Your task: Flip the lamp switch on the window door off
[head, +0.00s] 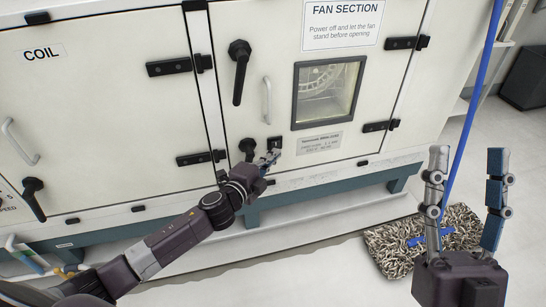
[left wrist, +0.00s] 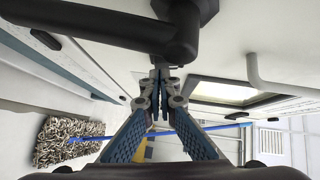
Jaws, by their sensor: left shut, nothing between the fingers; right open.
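The window door (head: 285,95) is the cream panel under the FAN SECTION sign, and it is closed. Its window (head: 328,90) looks pale and bright and shows a round fan part; it also shows in the left wrist view (left wrist: 225,92). A small black switch (head: 274,143) sits low on the door, left of a grey label plate. My left gripper (head: 272,157) is shut and empty, its tips just below the switch; I cannot tell if they touch it. In the left wrist view the fingertips (left wrist: 160,76) are together and the switch is not clear. My right gripper (head: 467,163) is open and empty, away from the door.
Black lever handles stick out at the door's left, one upper (head: 239,72) and one lower (head: 248,148) close to my left gripper. A pale grab handle (head: 267,100) stands above the switch.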

